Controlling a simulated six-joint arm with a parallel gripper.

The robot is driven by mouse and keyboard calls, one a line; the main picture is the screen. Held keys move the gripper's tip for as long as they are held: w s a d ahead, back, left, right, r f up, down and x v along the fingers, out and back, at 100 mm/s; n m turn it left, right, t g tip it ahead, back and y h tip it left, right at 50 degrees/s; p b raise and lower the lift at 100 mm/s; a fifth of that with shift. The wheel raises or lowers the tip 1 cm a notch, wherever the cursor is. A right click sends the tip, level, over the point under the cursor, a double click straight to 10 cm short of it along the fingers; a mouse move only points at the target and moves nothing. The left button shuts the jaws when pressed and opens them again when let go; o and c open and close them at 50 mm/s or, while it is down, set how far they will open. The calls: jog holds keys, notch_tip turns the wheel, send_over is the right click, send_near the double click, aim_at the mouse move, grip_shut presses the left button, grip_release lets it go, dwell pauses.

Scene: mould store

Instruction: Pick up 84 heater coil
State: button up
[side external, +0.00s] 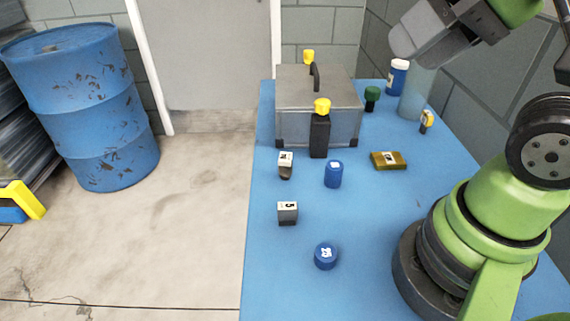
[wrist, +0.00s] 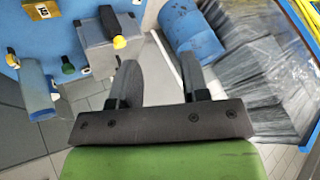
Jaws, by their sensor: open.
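Several small labelled parts stand on the blue table (side external: 265,270); I cannot tell which one is heater coil 84. A blue cylinder (side external: 326,257) with a white label stands nearest the front, its number not clearly readable. Another blue cylinder (side external: 333,175) stands behind it. A grey block (side external: 288,214) bears what looks like a 5. A dark part with a white label (side external: 285,165) and a brass-coloured block (side external: 388,161) are further back. My gripper (side external: 440,32) is high at the upper right, away from these parts. In the wrist view my gripper (wrist: 160,64) is open and empty.
A grey metal case (side external: 318,95) with a handle stands at the table's back. A black yellow-topped part (side external: 320,135) stands before it. A tall pale cylinder (side external: 416,92), white-capped bottle (side external: 397,77) and green-capped part (side external: 371,98) are back right. A blue drum (side external: 85,105) stands on the floor.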

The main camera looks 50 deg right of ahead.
jog(key=o, duration=0.5)
jog(key=shift+c, duration=0.2)
jog(key=n+g+h, duration=0.2)
jog(key=n+g, duration=0.4)
jog(key=n, duration=0.3)
send_over(285, 157)
jog(key=s, duration=0.1)
notch_tip(285, 157, down, 14)
jog(key=f, duration=0.3)
jog(key=w+f+n, duration=0.1)
jog(key=f, duration=0.2)
jog(key=f+n+g, duration=0.1)
jog(key=f, duration=0.3)
jog(key=shift+w+d, duration=0.25)
jog(key=shift+s+a+f, duration=0.1)
jog(key=shift+s+f, duration=0.05)
jog(key=shift+f, duration=1.35)
jog(key=shift+s+a+f, duration=0.1)
jog(key=shift+f, duration=1.35)
